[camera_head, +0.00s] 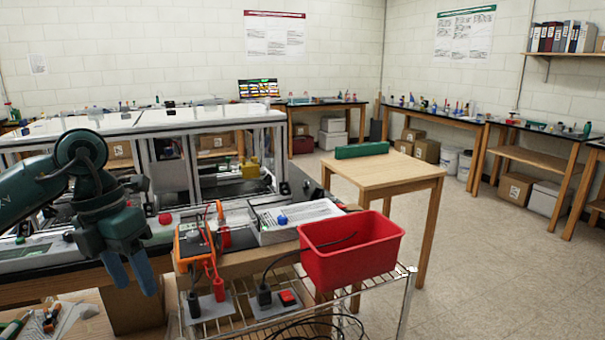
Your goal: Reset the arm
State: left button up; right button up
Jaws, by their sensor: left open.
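My left arm comes in from the left edge, dark green and black, bent at a raised joint. My left gripper (130,272) hangs from it with two blue fingers pointing down. The fingers are apart with nothing between them. The gripper is in front of the workbench, left of the orange meter, and touches nothing that I can see. My right arm and right gripper do not show.
A red bin (350,262) stands on a wire cart (402,285) at the centre right. An orange meter (193,247) with red leads is close to the gripper's right. An aluminium extrusion frame (195,125) stands behind. A wooden table (385,175) stands beyond; floor at right is clear.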

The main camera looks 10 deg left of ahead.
pick_arm(q)
jog(key=s+d+f+n+h, duration=0.1)
jog(key=d+n+h, duration=0.1)
jog(key=d+h, duration=0.55)
jog(key=s+d+f+n+t+h, duration=0.15)
jog(key=d+h, duration=0.35)
jog(key=d, duration=0.6)
jog(key=s+d+f+n+h, duration=0.1)
jog(key=d+n+h, duration=0.1)
jog(key=d+h, duration=0.55)
jog(key=w+a+f+n+t+y+p, duration=0.1)
jog(key=w+a+f+n+t+y, duration=0.1)
jog(key=f+n+t+y, duration=0.7)
jog(key=w+a+f+n+t+y, duration=0.25)
jog(key=n+t, duration=0.45)
jog(key=n, duration=0.6)
jog(key=s+a+f+n+g+y, duration=0.3)
jog(key=s+f, duration=0.3)
jog(key=f, duration=0.3)
jog(key=s+a+f+n+g+y, duration=0.3)
jog(key=s+f+n, duration=0.3)
jog(key=f, duration=0.3)
jog(key=shift+s+f+y, duration=0.25)
jog(key=shift+s+y, duration=0.4)
jog(key=shift+s, duration=0.1)
